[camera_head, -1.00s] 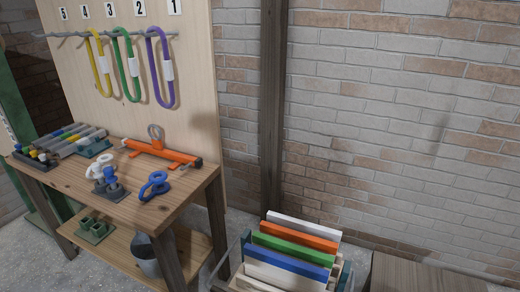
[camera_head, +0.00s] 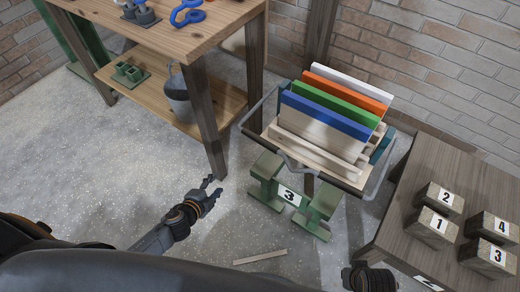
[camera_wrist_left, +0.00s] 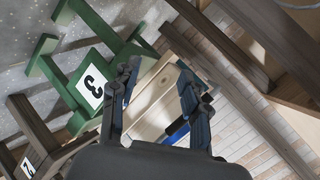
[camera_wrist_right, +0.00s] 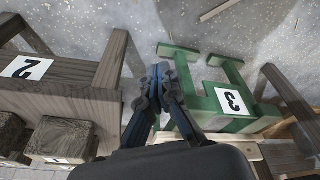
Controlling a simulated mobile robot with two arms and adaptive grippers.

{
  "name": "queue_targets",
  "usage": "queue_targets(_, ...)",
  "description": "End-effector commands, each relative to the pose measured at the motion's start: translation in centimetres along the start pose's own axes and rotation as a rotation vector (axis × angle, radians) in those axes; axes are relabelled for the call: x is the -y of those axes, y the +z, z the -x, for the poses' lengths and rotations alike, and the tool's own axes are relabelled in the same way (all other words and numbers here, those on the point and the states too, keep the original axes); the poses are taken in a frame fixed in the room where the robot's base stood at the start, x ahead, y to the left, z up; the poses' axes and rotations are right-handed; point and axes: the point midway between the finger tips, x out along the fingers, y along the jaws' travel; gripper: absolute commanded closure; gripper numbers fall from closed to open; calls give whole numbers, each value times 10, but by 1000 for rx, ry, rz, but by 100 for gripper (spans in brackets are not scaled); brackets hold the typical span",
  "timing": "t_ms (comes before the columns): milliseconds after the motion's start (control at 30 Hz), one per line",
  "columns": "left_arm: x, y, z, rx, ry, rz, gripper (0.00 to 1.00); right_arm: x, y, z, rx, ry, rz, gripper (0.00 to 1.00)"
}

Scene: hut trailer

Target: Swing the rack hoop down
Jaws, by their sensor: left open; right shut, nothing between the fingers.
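The rack (camera_head: 262,132) stands low at the centre right on a green stand (camera_head: 265,180) marked 3. It holds upright white, orange, green and blue boards. A grey tubular hoop (camera_head: 376,181) runs around the rack's front and sides; its pivots are not clear. My left gripper (camera_head: 212,187) is open and empty, left of the stand and apart from the rack. Its spread fingers (camera_wrist_left: 160,82) show in the left wrist view, with the stand beyond. My right gripper is shut and empty in the right wrist view (camera_wrist_right: 160,75); only its wrist shows at the head view's bottom edge.
A wooden workbench (camera_head: 210,30) with a lower shelf and a bucket (camera_head: 177,95) stands at the upper left. A low table (camera_head: 425,175) with numbered blocks is at the right. A thin strip (camera_head: 260,257) lies on the floor. Floor left of the rack is clear.

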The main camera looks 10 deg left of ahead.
Motion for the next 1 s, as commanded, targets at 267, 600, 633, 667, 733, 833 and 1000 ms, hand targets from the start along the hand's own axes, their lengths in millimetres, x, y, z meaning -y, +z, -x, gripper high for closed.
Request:
queue_targets(267, 65, -72, 3, -207, -233, -338, 54, -4, -16, 62, -52, 9, -7, 100)
queue_targets(600, 89, -100, 8, -261, -306, -434, 54, -4, -16, 87, -60, 11, -9, 100)
queue_targets(633, 90, -101, 5, -260, -306, -434, 54, -4, -16, 86, -59, 11, -9, 100)
queue_targets(667, 91, -103, 2, -261, -306, -433, 54, -4, -17, 85, -58, 11, -9, 100)
queue_targets(733, 94, -106, -8, -260, -307, -433, 54, -4, -17, 81, -57, 10, -8, 100)
queue_targets(833, 98, -111, -26, -259, -307, -432, 54, -4, -17, 77, -56, 10, -8, 100)
queue_targets(1000, 105, -122, -58, -259, -306, -432, 54, -4, -17, 75, -57, 10, -8, 100)
